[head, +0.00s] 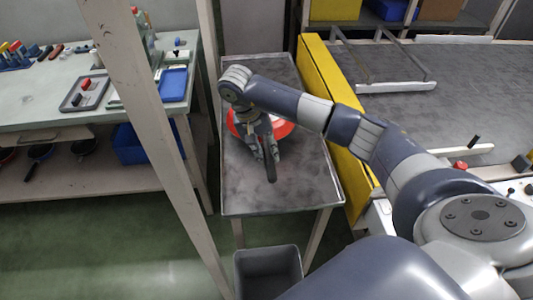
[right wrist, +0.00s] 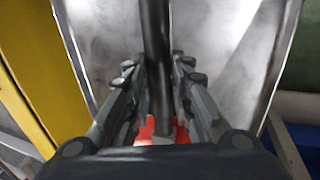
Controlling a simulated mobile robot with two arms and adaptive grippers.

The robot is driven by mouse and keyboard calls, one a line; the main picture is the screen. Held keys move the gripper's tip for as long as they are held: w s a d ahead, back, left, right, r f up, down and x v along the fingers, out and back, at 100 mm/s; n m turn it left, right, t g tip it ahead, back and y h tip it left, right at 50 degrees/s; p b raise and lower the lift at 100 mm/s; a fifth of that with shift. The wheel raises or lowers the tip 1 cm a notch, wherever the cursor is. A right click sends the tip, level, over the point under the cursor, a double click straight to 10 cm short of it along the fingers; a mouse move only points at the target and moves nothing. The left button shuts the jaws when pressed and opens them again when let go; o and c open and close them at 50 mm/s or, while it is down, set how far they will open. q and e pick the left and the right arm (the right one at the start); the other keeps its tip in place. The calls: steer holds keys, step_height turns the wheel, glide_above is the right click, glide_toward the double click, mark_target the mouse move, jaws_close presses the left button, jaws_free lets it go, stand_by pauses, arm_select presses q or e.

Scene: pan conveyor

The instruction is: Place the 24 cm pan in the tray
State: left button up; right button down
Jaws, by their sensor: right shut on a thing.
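The red pan (head: 283,128) with a dark handle (head: 271,172) is over the grey metal tray (head: 305,190), inside its rim as seen from the head. My right gripper (head: 267,155) is shut on the pan's handle. In the right wrist view, the handle (right wrist: 157,55) runs between the fingers, and a little of the red pan (right wrist: 146,131) shows below them. My wrist hides part of the pan. I cannot tell whether the pan touches the tray floor. My left gripper is not in view.
A yellow barrier (head: 328,90) runs along the tray's right side, with a wide dark conveyor surface (head: 440,95) beyond it. A workbench (head: 60,115) with tools stands at left. A grey bin (head: 268,265) stands below the tray's front. The tray's front part is bare.

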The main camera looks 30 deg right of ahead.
steer(key=shift+w+f+p, duration=0.1)
steer(key=shift+f+p, duration=0.2)
steer(key=shift+f, duration=2.3)
steer(key=c, duration=1.4)
jaws_free()
steer(key=v, duration=1.2)
steer(key=shift+s+f, duration=0.1)
steer(key=shift+s, duration=0.25)
